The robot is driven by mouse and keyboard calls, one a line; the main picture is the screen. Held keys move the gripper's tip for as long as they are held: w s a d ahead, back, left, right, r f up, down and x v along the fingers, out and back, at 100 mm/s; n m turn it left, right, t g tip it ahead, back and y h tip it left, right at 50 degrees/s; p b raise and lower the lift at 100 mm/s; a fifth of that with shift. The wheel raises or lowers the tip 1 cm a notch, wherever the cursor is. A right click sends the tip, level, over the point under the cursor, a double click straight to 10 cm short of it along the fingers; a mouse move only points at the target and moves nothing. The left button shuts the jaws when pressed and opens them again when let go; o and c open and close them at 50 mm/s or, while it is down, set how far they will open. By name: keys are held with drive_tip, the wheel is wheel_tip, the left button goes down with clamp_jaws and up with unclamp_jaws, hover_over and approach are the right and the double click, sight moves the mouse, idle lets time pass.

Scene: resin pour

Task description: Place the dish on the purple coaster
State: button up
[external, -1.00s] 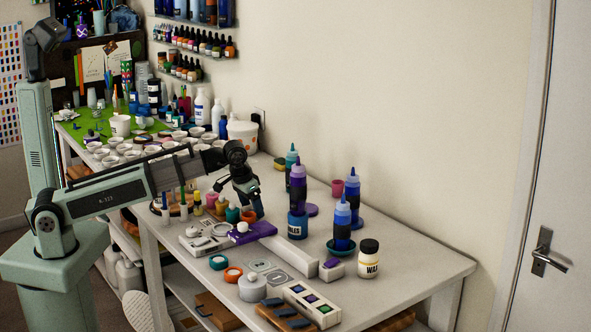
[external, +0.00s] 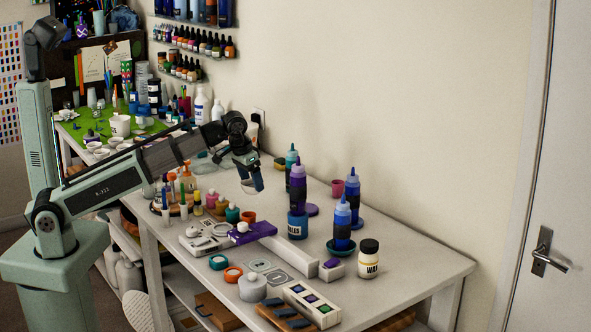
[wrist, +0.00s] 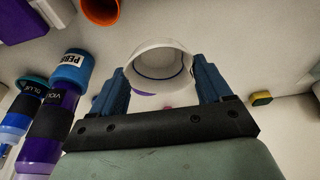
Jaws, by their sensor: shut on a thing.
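My gripper (wrist: 160,88) is shut on a white round dish (wrist: 160,62), which sits between its two blue fingers in the wrist view. In the external view, my gripper (external: 252,186) holds the dish (external: 248,187) above the table, behind the orange cup. A round purple coaster (external: 312,210) lies flat on the table to the right, just past the blue pot and partly hidden by it. In the wrist view a small purple patch shows at the dish's lower edge; I cannot tell whether it is the coaster.
The blue pot (external: 298,225) and tall purple bottle (external: 298,182) stand between dish and coaster. A teal-topped bottle (external: 291,158) and a blue bottle (external: 342,226) stand near. The orange cup (external: 248,217) and purple-topped box (external: 252,233) are in front. The white table's back strip is mostly clear.

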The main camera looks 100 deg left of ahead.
drive_tip(key=w+a+r, duration=0.1)
drive_tip(key=w+a, duration=0.3)
drive_tip(key=w, duration=0.4)
drive_tip(key=w+a+r, duration=0.1)
drive_tip(key=w+a, duration=0.3)
drive_tip(key=w, duration=0.4)
hover_over(308, 207)
drive_tip(key=d, duration=0.1)
drive_tip(key=shift+s+d+f, duration=0.1)
drive_tip(key=shift+s+f, duration=0.1)
drive_tip(key=shift+f, duration=2.2)
drive_tip(key=shift+s+f, duration=0.2)
drive_tip(key=shift+f, duration=2.2)
drive_tip(key=shift+f, duration=0.15)
drive_tip(key=o, duration=1.1)
drive_tip(key=v, duration=1.2)
drive_tip(key=shift+s, duration=0.1)
